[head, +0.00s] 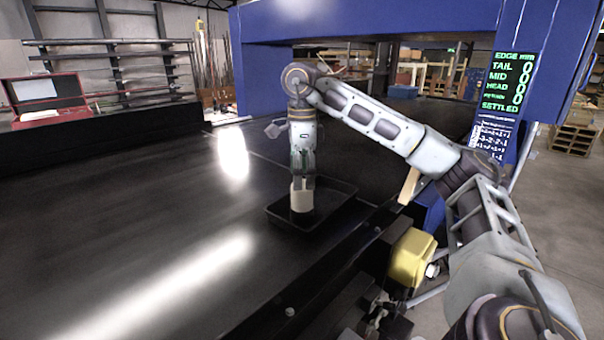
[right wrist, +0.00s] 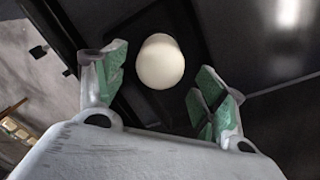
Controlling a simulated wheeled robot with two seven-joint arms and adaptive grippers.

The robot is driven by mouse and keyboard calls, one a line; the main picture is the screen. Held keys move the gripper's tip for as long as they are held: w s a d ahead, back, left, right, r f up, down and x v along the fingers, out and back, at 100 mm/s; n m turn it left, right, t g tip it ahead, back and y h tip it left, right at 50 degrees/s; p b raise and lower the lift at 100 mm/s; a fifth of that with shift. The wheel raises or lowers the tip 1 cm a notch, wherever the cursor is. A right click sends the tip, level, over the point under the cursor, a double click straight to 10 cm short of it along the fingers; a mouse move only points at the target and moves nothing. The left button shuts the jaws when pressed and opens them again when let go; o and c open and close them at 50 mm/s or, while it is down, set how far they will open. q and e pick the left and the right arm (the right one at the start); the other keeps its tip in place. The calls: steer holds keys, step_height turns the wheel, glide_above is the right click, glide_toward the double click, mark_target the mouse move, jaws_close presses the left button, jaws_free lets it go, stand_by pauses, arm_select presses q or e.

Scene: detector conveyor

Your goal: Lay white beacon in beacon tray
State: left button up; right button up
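The white beacon (head: 302,199), a pale cylinder, appears upright inside the black beacon tray (head: 283,225) on the dark conveyor. My right gripper (head: 303,181) points down directly over the beacon. In the right wrist view the rounded white beacon (right wrist: 161,62) shows between and beyond the green-padded fingers of my right gripper (right wrist: 162,88). The fingers are spread, with a visible gap on each side of the beacon. The beacon's lower end is hidden in the right wrist view. My left gripper is not in view.
A blue gantry (head: 370,22) spans the conveyor (head: 150,245) behind the tray. A display panel (head: 510,82) is on its right post. A yellow box-like part (head: 411,257) sits beside the conveyor's right edge. An open red case (head: 45,98) lies at far left. The conveyor left of the tray is clear.

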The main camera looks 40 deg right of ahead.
steer(key=shift+r, duration=0.1)
stand_by(0.3)
step_height(320, 180, up, 12)
steer(key=p, duration=0.6)
stand_by(1.1)
stand_by(0.8)
steer(key=shift+a, duration=0.1)
